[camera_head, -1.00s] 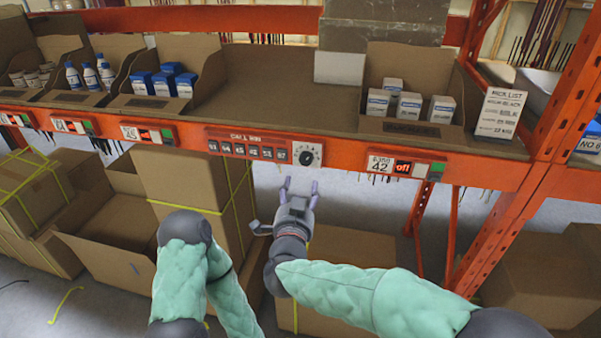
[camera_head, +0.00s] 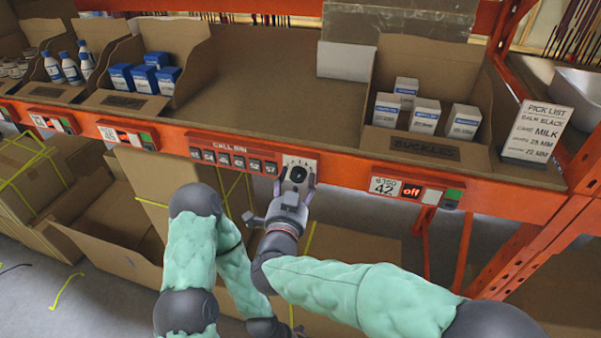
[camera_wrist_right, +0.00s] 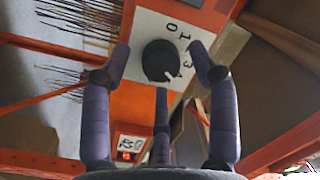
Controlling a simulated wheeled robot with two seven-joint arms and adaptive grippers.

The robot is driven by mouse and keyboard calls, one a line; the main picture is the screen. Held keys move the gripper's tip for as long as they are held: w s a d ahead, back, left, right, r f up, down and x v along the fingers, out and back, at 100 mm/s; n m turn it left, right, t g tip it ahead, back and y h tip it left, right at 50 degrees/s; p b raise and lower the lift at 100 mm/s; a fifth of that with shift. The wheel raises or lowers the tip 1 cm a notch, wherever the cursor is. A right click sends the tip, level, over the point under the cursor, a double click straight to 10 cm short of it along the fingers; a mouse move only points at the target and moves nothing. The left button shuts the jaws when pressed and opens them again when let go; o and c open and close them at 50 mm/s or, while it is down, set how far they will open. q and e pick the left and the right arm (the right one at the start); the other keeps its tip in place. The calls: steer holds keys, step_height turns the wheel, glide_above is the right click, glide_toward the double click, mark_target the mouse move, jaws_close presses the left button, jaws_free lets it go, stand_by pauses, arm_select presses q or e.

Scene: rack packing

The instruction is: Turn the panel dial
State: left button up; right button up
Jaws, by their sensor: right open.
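The panel dial (camera_head: 298,174) is a round black knob on a white plate, at the right end of the orange "CALL BIN" panel (camera_head: 232,156). In the right wrist view the dial (camera_wrist_right: 160,61) has a white pointer mark, with numbers on the plate around it. My right gripper (camera_head: 297,182) is at the dial. In the right wrist view its purple fingers (camera_wrist_right: 165,65) are open, one on each side of the knob, with a third finger below. I cannot tell whether they touch it. My left arm shows at lower centre; its gripper is not clearly visible.
An orange shelf beam (camera_head: 345,165) runs across the front. A label unit with "42" and "off" (camera_head: 411,192) sits right of the dial. Open cartons with small boxes and bottles stand on the shelf. Cardboard boxes (camera_head: 110,230) lie below. A pick list card (camera_head: 537,132) stands at right.

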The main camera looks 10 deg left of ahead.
stand_by(0.3)
steer(key=c, duration=1.1)
steer(key=shift+c, duration=0.2)
